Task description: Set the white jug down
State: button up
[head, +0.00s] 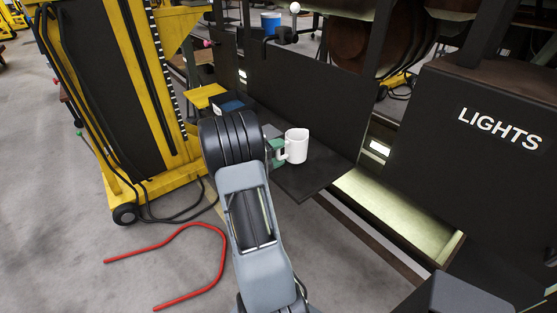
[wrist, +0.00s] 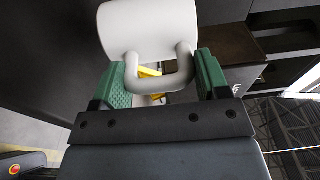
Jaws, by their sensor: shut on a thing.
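The white jug (head: 296,146) is upright, over the dark shelf (head: 316,175) in the head view. My gripper (head: 276,151), with green fingers, is at the jug's left side. In the wrist view the jug (wrist: 150,30) fills the top middle, with its handle (wrist: 160,82) toward me. My gripper (wrist: 163,76) is shut on the handle, one green finger on each side. Whether the jug's base touches the shelf I cannot tell. My arm hides part of the shelf to the left.
A blue-topped item (head: 230,105) and a yellow piece (head: 205,96) lie farther back on the left. A dark upright panel (head: 310,105) stands behind the jug. A black LIGHTS box (head: 490,125) is at right. The shelf's front right part is bare.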

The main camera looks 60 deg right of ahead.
aim_at(279, 160)
jog(key=shift+d+f+p, duration=0.1)
jog(key=shift+f+p, duration=0.2)
jog(key=shift+f, duration=1.3)
jog(key=shift+f, duration=0.1)
